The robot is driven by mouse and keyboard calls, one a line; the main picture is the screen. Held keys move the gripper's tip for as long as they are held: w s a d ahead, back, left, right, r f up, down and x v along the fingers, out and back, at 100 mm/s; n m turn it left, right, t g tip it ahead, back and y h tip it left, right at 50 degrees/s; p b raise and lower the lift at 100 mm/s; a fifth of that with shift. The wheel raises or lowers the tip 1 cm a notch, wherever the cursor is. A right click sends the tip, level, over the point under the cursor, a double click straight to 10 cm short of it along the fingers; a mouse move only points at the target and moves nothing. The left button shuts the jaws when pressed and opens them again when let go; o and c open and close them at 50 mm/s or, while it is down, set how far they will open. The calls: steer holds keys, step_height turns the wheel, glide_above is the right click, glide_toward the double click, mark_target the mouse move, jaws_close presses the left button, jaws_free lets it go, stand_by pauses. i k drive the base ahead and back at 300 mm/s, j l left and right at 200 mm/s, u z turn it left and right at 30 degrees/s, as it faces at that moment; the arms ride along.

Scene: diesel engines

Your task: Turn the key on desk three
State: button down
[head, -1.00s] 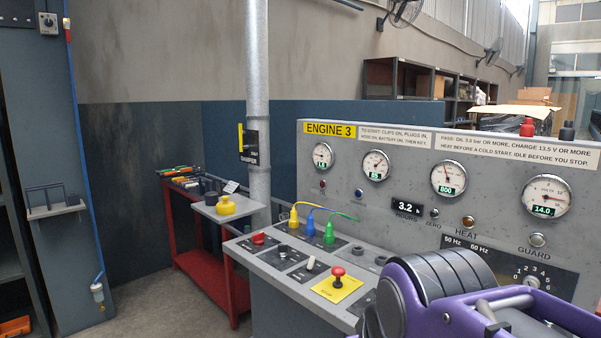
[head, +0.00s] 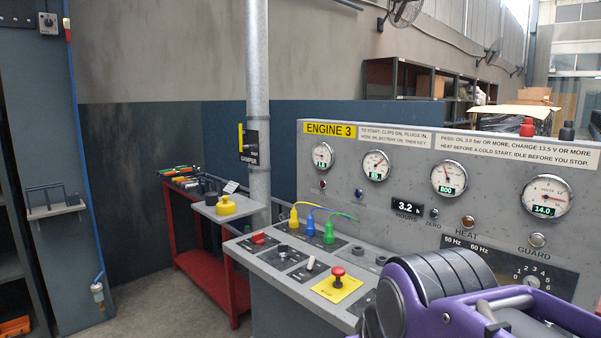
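Desk three (head: 268,258) stands in the middle, with a grey upright panel marked ENGINE 3 (head: 329,129). On its sloped top are a red switch (head: 258,238), a dark round knob or key switch (head: 282,248), a pale lever (head: 311,263) and a red stop button (head: 338,272) on a yellow plate. I cannot tell for sure which of these is the key. The gauges read about 800 and 14.0. My purple and dark grey arm covers the lower right and hides part of the desk. My gripper's fingers are not in view.
Yellow, blue and green plugs (head: 328,232) with wires stand at the desk's back edge. A grey pipe (head: 258,100) rises behind. A red tool cart (head: 208,262) and a small shelf with a yellow pot (head: 226,205) are left. The floor at the left is clear.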

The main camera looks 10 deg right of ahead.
mark_target(283, 249)
steer(key=i+j+z, duration=0.2)
steer(key=i+j, duration=0.15)
steer(key=i+j+z, duration=0.2)
steer(key=i+j, duration=0.2)
steer(key=i+j+z, duration=0.2)
steer(key=j, duration=0.25)
steer(key=i+j+z, duration=0.2)
steer(key=i+j, duration=0.2)
steer(key=j, duration=0.15)
